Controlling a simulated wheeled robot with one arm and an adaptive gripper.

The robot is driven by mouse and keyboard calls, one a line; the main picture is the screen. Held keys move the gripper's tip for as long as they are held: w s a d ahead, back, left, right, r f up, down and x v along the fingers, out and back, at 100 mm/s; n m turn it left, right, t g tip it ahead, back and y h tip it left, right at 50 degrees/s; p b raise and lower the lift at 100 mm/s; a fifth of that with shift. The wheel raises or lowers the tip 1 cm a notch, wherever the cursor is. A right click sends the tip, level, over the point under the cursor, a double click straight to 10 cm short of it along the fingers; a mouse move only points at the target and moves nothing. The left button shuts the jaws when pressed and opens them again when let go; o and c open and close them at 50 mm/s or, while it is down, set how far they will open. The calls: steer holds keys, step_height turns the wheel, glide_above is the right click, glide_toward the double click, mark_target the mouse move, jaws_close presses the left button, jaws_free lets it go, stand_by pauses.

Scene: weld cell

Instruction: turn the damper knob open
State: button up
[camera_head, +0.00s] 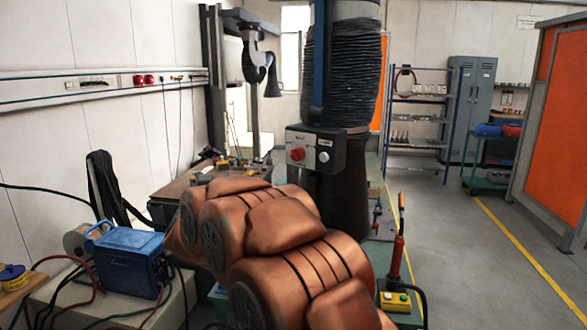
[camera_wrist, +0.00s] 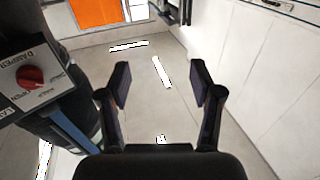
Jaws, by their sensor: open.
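The red damper knob (camera_head: 297,154) sits on the face of a dark control box (camera_head: 333,140), which hangs in front of the black extraction hose. A pale round control (camera_head: 323,157) sits to its right. In the wrist view the red knob (camera_wrist: 30,78) is at the far left, on a light plate with upside-down "DAMPER" lettering. My gripper (camera_wrist: 160,77) is open and empty, its two fingers wide apart. It is to the right of the box in the wrist view and apart from the knob. In the head view my copper-coloured arm hides the gripper.
The hose (camera_head: 345,75) and a dark pillar stand at the box. A workbench (camera_head: 180,185) is behind my arm, a blue welding unit (camera_head: 130,262) at left. A red-handled torch (camera_head: 398,250) stands upright at right. The aisle floor (camera_head: 450,250) is clear.

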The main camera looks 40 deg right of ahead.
steer(key=s+d+m+g+h+b, duration=0.1)
steer(key=s+d+m+g+h, duration=0.2)
steer(key=d+h, duration=0.3)
steer(key=m+g+h+b, duration=0.2)
steer(key=m+g+h, duration=0.25)
steer(key=g, duration=0.35)
glide_toward(294, 159)
steer(key=d, duration=0.2)
steer(key=shift+m, duration=0.25)
steer(key=shift+w+r+p+x, duration=0.15)
steer(key=shift+p+x, duration=0.45)
steer(key=shift+x, duration=1.4)
steer(key=shift+w+r+p+x, duration=0.15)
steer(key=shift+p+x, duration=0.45)
steer(key=shift+x, duration=1.4)
steer(key=shift+a, duration=0.15)
steer(key=shift+c, duration=0.2)
steer(key=c, duration=1.1)
